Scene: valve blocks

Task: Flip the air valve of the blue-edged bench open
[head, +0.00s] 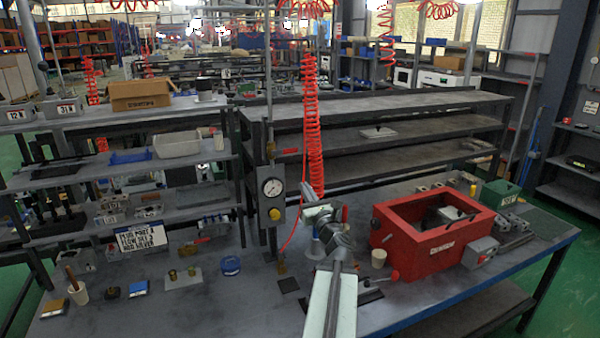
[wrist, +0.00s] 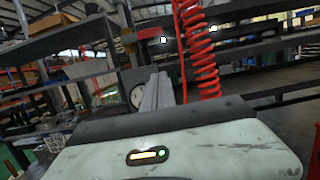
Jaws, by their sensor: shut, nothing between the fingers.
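The blue-edged bench (head: 450,275) fills the front of the head view. A gauge panel (head: 271,210) with a round dial and a yellow knob stands on a post at its back. Above it on the pipe is the air valve (head: 270,151); its red lever (head: 289,151) sticks out to the right, about level. In the wrist view the red lever (wrist: 149,33) is above and beyond my gripper (wrist: 157,84), and the dial (wrist: 138,96) is partly hidden behind the fingers. My gripper (head: 312,192) is shut, empty and apart from the lever, lower and to its right in the head view.
A red coiled hose (head: 312,120) hangs right of the valve, close to my gripper. A red open box (head: 435,235) and a grey switch box (head: 480,252) stand on the right. Small cups and parts lie at the left front. Shelves (head: 390,135) stand behind.

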